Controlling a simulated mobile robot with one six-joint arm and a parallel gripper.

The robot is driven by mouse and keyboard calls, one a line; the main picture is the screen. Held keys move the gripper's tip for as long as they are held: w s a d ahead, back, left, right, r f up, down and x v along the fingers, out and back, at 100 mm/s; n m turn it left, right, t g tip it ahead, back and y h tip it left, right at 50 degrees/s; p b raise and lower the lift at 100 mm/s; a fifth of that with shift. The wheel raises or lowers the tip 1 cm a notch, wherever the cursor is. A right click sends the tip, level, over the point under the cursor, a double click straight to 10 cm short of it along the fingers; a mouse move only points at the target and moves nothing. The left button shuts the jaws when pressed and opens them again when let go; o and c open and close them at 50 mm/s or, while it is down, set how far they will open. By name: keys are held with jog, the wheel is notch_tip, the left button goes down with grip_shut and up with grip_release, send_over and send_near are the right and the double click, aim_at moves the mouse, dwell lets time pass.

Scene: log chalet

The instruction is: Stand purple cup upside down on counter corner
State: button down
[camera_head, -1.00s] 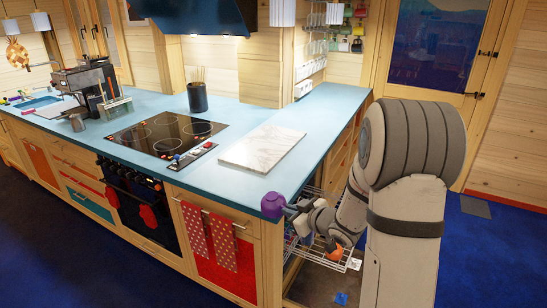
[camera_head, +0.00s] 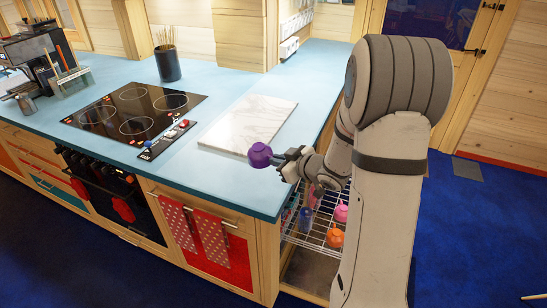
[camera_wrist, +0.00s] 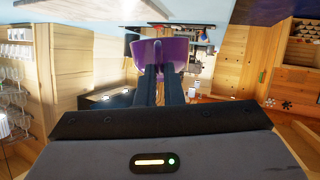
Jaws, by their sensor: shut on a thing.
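The purple cup (camera_head: 259,155) is in my gripper (camera_head: 280,159), near the counter's front right corner (camera_head: 268,213). Its narrow end faces up and its wide end faces down toward the blue counter top. I cannot tell whether its rim touches the counter or hangs just above it. In the wrist view, which is turned over, the cup (camera_wrist: 178,53) shows beyond the two dark fingers of my gripper (camera_wrist: 160,72), which are closed on its near side. The fingers hide part of the cup.
A white marble board (camera_head: 247,123) lies behind the cup, with the black cooktop (camera_head: 134,113) to its left. A bare strip of counter lies in front of the board. A wire pull-out rack (camera_head: 320,228) with bottles stands open below my arm.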

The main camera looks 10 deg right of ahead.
notch_tip(320, 180, down, 3)
jog(key=shift+w+a+r+b, duration=0.15)
jog(key=shift+r+b, duration=0.05)
jog(key=shift+b, duration=0.75)
notch_tip(320, 180, down, 8)
jog(key=b, duration=0.7)
jog(key=shift+f, duration=0.15)
jog(key=c, duration=1.5)
grip_release()
jog(key=v, duration=0.8)
